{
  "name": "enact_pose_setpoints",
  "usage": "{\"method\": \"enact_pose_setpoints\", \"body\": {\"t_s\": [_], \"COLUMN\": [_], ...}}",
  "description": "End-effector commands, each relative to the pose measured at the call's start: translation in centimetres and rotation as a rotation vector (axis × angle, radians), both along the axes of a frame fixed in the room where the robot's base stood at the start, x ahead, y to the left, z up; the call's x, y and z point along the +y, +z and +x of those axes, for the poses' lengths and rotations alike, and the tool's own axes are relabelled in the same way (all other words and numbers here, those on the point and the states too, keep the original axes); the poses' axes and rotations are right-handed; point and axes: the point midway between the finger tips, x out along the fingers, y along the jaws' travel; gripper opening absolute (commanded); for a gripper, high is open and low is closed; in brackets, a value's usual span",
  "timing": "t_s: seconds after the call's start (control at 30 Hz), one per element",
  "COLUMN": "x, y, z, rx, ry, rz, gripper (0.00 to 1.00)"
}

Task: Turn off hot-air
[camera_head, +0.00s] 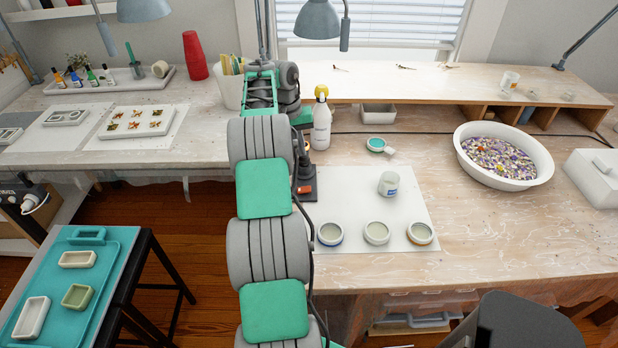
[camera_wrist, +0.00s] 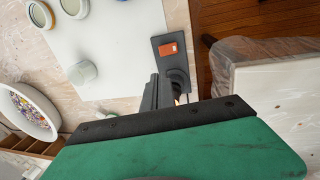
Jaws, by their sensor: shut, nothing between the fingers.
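The hot-air unit shows as a dark grey base plate (camera_wrist: 172,66) in the wrist view, with an orange-red rocker switch (camera_wrist: 168,48) near one end. In the head view its base (camera_head: 308,172) stands at the left edge of the white mat, partly hidden by my arm, with the orange switch (camera_head: 305,189) at its front. My gripper (camera_wrist: 152,92) is shut and empty, its dark fingers pointing down beside the base, apart from the switch. A dark upright part stands on the base near the fingers. I cannot tell whether the fingers touch it, or the switch's position.
A white bottle (camera_head: 321,125) stands just behind the base. A bowl of mixed pieces (camera_head: 530,177) is at right. A white container (camera_head: 228,92) is left.

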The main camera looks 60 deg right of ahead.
Motion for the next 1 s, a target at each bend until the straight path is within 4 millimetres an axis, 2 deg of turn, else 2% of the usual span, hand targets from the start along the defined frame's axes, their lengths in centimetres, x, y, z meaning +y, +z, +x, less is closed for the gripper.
{"method": "enact_pose_setpoints", "body": {"t_s": [0.23, 0.37, 0.8, 1.0], "x": [0.1, 0.0, -0.7, -1.0], "y": [-0.1, -1.3, -10.0, -12.9], "z": [0.0, -0.2, -1.7, -2.1], "rx": [0.000, 0.001, 0.002, 0.001], "ry": [0.001, 0.003, 0.002, 0.003], "rz": [0.000, 0.001, 0.003, 0.001], "gripper": [0.00, 0.00, 0.00, 0.00]}}
